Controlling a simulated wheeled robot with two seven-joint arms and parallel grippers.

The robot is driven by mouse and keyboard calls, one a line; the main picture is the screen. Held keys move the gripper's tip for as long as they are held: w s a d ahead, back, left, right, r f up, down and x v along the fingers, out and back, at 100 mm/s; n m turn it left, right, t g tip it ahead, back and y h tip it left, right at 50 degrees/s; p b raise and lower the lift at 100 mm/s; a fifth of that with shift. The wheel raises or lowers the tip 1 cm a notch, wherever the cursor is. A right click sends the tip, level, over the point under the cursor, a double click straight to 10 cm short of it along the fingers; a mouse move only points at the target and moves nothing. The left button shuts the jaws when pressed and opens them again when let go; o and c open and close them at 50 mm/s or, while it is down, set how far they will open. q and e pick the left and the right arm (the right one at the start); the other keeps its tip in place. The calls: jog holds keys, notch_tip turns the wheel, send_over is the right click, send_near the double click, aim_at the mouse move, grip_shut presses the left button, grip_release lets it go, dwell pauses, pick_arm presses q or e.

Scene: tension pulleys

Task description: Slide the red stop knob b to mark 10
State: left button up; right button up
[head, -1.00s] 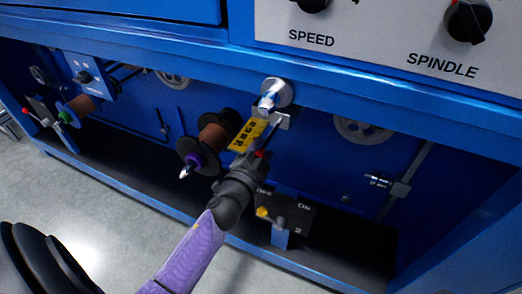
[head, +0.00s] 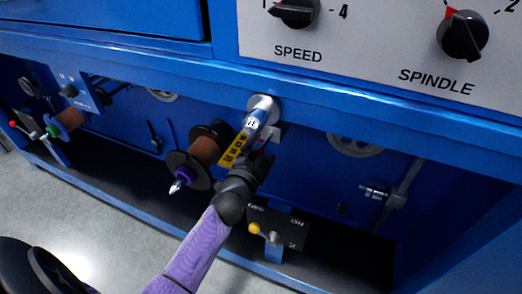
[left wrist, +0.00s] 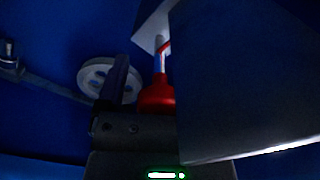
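My left gripper (head: 260,163) is at the lower end of a short shiny rod (head: 257,122), beside a yellow scale plate (head: 236,149) with black marks too small to read. The red stop knob (left wrist: 157,95) shows in the left wrist view, on a thin pale rod, just beyond the gripper body. One dark finger (left wrist: 118,80) stands just left of the knob. A large dark block fills the right side of that view and hides the other side of the knob. Contact cannot be told. The knob is hidden in the head view. My right gripper is not in view.
A spool of brown wire (head: 203,150) sits left of the scale plate. An OFF/ON switch box (head: 277,228) with a yellow-tipped lever stands below the gripper. The blue cabinet's front beam (head: 340,110) runs above. A pale pulley (head: 355,143) is behind to the right.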

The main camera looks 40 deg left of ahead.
pick_arm(q)
jog(key=p+v, duration=0.3)
jog(key=v, duration=0.7)
jog(key=shift+a, duration=0.1)
jog(key=shift+f, duration=0.1)
